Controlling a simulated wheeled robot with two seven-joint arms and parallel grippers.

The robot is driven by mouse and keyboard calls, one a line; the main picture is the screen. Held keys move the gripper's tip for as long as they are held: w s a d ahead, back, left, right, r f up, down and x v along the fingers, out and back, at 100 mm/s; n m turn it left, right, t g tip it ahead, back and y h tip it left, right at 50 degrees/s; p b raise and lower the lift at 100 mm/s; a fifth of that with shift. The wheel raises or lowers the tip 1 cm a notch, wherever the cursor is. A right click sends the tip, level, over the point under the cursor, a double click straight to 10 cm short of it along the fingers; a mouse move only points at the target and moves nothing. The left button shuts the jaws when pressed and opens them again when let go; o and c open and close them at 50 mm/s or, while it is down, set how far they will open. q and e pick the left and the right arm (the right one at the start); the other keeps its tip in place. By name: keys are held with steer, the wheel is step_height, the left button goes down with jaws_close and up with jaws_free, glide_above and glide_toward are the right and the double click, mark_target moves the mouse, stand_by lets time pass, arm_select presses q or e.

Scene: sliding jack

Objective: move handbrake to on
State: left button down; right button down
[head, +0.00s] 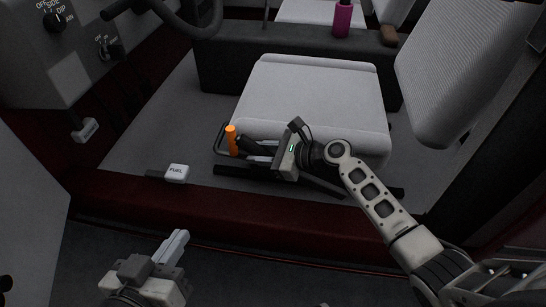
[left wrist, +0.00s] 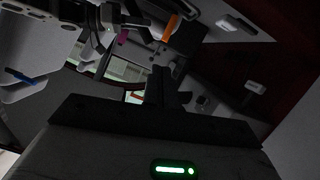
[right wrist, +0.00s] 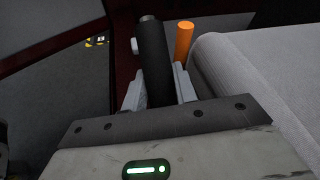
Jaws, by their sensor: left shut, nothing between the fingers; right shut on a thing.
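The handbrake appears as a black rounded lever beside the front edge of the grey seat; its grip (right wrist: 152,60) is clear in the right wrist view, and it shows small in the head view (head: 247,143). My right gripper (head: 262,156) is shut on this lever, with one finger on each side of it in the right wrist view (right wrist: 158,88). Any on or off marking for the lever is not visible. My left gripper (head: 176,246) is shut and empty, low in the head view, outside the sill. Its dark fingers also show in the left wrist view (left wrist: 166,86).
An orange upright handle (head: 232,141) stands close beside the lever, near the grey seat (head: 315,95). A white FUEL lever (head: 177,172) sits on the floor to the left. A dark red sill (head: 150,205) runs across in front. A control panel (head: 60,50) stands at upper left.

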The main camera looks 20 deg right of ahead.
steer(key=c, duration=1.1)
jaws_free()
steer(key=shift+f, duration=0.1)
steer(key=shift+s+d, duration=0.1)
arm_select(q)
steer(key=f+g+p, duration=0.1)
steer(key=p, duration=0.1)
steer(key=a+f+g+y+p, duration=0.1)
steer(key=f+p, duration=0.1)
steer(key=shift+s+a+f+y+p, duration=0.1)
steer(key=shift+a+f+y+p, duration=0.1)
steer(key=shift+y+p, duration=0.15)
arm_select(e)
steer(key=v, duration=1.5)
steer(key=shift+s+d+r, duration=0.15)
steer(key=shift+d+r, duration=0.05)
steer(key=shift+r, duration=0.05)
arm_select(q)
steer(key=shift+r, duration=0.1)
